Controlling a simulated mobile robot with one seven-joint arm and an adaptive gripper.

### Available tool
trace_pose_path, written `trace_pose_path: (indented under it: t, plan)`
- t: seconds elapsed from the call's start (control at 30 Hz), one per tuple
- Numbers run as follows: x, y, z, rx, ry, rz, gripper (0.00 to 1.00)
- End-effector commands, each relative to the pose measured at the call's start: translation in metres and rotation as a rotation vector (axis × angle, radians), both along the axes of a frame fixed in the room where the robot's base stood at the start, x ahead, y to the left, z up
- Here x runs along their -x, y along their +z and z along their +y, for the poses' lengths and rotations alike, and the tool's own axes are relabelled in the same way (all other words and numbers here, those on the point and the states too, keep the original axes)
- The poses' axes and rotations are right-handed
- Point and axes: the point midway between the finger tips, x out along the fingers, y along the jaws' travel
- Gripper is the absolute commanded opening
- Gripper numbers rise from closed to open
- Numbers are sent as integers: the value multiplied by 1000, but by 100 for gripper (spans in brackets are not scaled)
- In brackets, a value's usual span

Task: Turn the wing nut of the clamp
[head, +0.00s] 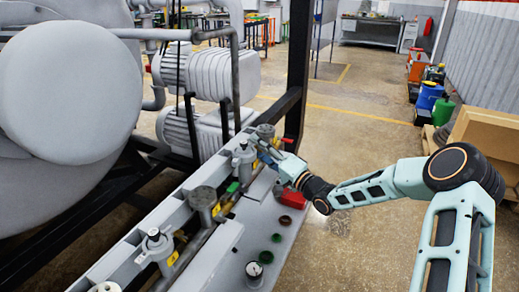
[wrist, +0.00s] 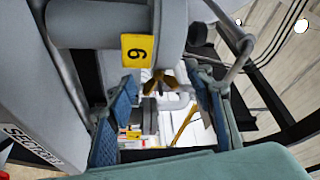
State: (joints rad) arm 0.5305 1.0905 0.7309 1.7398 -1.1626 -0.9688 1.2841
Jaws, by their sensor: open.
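A brass-coloured wing nut (wrist: 161,77) shows in the middle of the wrist view, just below a grey pipe fitting that bears a yellow number tag (wrist: 137,50). My gripper (wrist: 166,94) is open, with one blue-padded finger to the left of the wing nut and the other to the right. I see a gap on both sides, and no finger clearly touches it. In the head view my gripper (head: 268,157) is at the far end of the grey valve rail, and the wing nut cannot be made out there. The clamp's body is mostly hidden by the fitting and fingers.
The grey rail panel (head: 222,262) carries several fittings and coloured knobs along its length. A black frame post (head: 298,70) stands just beyond my gripper. A large grey vessel (head: 70,90) and pumps (head: 212,72) are to the left. Open floor (head: 350,240) is to the right.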

Motion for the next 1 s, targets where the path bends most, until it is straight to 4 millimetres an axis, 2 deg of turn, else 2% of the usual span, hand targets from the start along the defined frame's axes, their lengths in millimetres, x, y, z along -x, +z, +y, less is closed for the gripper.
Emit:
trace_pose_path:
  t: [0.17,0.4,0.6,0.77,1.0]
  plan:
    - [13,-4,-18,1,-3,2,48]
    - [47,-11,-56,1,-3,2,48]
    - [68,-16,-80,1,-3,0,48]
    - [76,-17,-88,1,-1,0,48]
    - [77,-18,-89,1,0,-1,48]
